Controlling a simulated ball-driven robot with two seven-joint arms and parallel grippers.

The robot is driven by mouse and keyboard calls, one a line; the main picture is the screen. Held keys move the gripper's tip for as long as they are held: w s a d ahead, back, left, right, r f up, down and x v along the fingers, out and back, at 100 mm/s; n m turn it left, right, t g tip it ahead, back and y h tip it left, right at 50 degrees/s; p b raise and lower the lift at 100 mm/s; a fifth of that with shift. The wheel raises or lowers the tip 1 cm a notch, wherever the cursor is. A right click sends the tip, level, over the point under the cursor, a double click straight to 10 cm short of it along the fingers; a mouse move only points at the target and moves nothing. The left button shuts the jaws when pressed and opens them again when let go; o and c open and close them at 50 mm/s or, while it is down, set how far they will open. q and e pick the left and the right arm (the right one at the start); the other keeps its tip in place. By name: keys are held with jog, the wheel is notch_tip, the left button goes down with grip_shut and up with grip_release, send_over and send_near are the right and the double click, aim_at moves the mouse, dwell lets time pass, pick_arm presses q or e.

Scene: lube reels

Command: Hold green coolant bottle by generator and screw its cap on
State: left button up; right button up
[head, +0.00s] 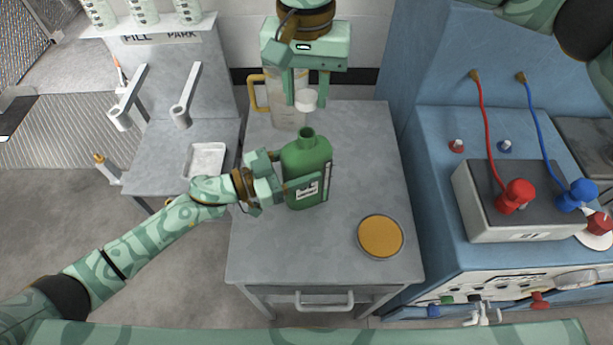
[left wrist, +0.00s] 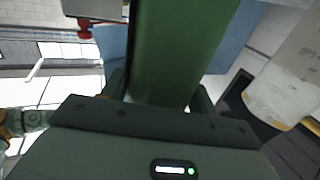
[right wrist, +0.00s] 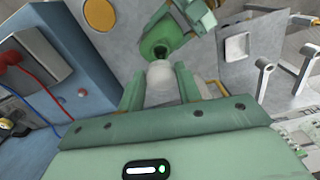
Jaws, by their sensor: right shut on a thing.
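The green coolant bottle (head: 307,160) stands upright on the grey table, its neck open at the top. My left gripper (head: 302,183) is closed around the bottle's body from the left, one finger across its front by the label. In the left wrist view, the green bottle (left wrist: 180,50) fills the space between the fingers. My right gripper (head: 307,103) is shut on the white cap (head: 306,99) and holds it above the bottle's neck, apart from it. In the right wrist view, the cap (right wrist: 160,80) sits between the fingers, with the bottle mouth (right wrist: 161,50) beyond it.
A clear jug with a yellow handle (head: 262,93) stands behind the bottle. A round orange-topped dish (head: 380,236) lies at the table's front right. A blue bench with a battery (head: 520,220) is at right. A side stand with a metal tray (head: 207,160) is at left.

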jog(key=shift+f, duration=2.45)
jog(key=shift+f, duration=0.9)
jog(key=shift+f, duration=0.5)
